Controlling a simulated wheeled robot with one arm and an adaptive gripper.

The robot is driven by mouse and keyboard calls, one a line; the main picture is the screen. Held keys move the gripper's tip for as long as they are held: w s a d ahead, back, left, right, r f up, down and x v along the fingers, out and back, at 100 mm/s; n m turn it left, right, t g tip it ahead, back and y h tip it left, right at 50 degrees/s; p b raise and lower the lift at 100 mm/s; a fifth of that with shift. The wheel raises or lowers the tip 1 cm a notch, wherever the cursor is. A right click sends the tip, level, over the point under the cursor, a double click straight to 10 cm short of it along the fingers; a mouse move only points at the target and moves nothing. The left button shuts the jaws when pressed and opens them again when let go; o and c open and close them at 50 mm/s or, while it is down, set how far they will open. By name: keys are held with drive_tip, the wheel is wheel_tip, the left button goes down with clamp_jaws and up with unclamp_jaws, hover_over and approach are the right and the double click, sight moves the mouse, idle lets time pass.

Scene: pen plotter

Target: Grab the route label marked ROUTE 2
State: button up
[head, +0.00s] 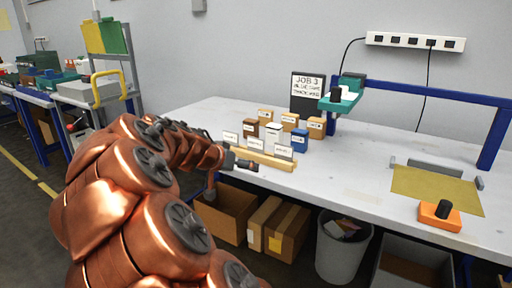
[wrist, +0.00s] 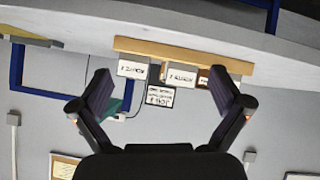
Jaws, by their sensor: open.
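Small white route labels stand in a row on a pale wooden rail (head: 262,160) at the bench's front edge. In the head view I see a left label (head: 230,137), a middle label (head: 255,145) and a right label (head: 283,153); their numbers are too small to read. My gripper (head: 243,165) is at the rail's left part, in front of the labels. In the wrist view, which is upside down, my gripper (wrist: 160,84) is open and empty. Two labels, one left (wrist: 133,69) and one right (wrist: 180,76), show between its fingers; I cannot read their numbers surely.
A teal plotter head (head: 341,100) hangs from the blue gantry.

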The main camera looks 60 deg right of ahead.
sight(255, 141)
drive_tip(key=w+d+h, duration=0.1)
drive_tip(key=w+d, duration=0.1)
drive_tip(key=d, duration=0.1)
drive_tip(key=w+d+r+m+h, duration=0.1)
drive_tip(key=d, duration=0.3)
drive_tip(key=w+d+r+t, duration=0.1)
drive_tip(key=w+d, duration=0.1)
drive_tip(key=d, duration=0.2)
drive_tip(key=shift+w+r+m+h+p, duration=0.2)
drive_tip(key=shift+w+m+h+p, duration=0.1)
drive_tip(key=shift+m+h+p, duration=0.1)
drive_tip(key=shift+x, duration=1.55)
drive_tip(key=x, duration=0.3)
drive_tip(key=shift+w+f, duration=0.15)
drive_tip(key=shift+f, duration=0.05)
drive_tip(key=shift+d+f, duration=0.15)
drive_tip(key=shift+d, duration=0.5)
drive_tip(key=c, duration=1)
